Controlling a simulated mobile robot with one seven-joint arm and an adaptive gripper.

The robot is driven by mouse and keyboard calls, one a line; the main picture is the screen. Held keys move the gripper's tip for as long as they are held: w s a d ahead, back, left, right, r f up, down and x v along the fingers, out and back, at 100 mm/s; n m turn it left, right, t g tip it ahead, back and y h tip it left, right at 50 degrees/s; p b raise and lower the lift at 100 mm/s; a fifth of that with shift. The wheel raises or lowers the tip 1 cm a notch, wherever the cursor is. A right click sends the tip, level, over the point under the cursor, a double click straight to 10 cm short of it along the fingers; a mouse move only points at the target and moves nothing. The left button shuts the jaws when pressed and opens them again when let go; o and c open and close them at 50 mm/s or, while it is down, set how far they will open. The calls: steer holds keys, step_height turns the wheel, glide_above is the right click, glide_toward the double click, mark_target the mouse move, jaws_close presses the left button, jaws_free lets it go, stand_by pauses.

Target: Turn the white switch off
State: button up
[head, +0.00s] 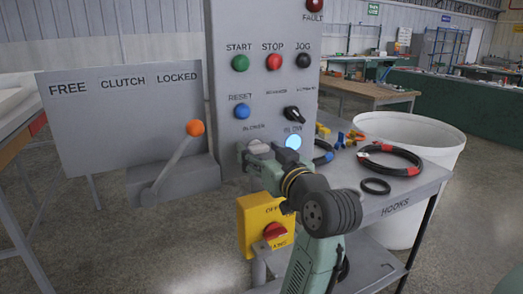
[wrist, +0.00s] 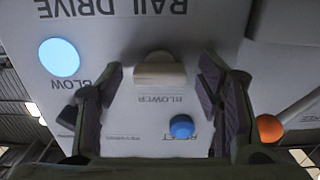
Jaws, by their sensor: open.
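The white switch (wrist: 158,72) is a pale rocker or knob by the BLOWER label, seen upside down in the wrist view. In the head view, a pale bit of the white switch (head: 258,146) shows beside my fingers, and the rest is hidden behind them. My gripper (head: 264,161) is open in front of the panel. In the wrist view its fingers (wrist: 160,83) stand on either side of the switch, with gaps between. A light-blue lamp (head: 293,142) beside the switch glows, and it also shows in the wrist view (wrist: 59,57).
The grey panel (head: 222,75) carries a blue RESET button (head: 243,111), a black selector (head: 292,113) and several other buttons. An orange-knobbed lever (head: 195,128) stands left. A yellow box with a red knob (head: 262,226) sits below my gripper. A hooks table (head: 420,180) with hoses is right.

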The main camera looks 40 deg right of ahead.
steer(key=c, duration=1.2)
steer(key=shift+o, duration=0.2)
steer(key=n+b, duration=0.3)
steer(key=n, duration=0.1)
steer(key=shift+f, duration=0.1)
steer(key=shift+n+b, duration=1.3)
steer(key=shift+n, duration=1.1)
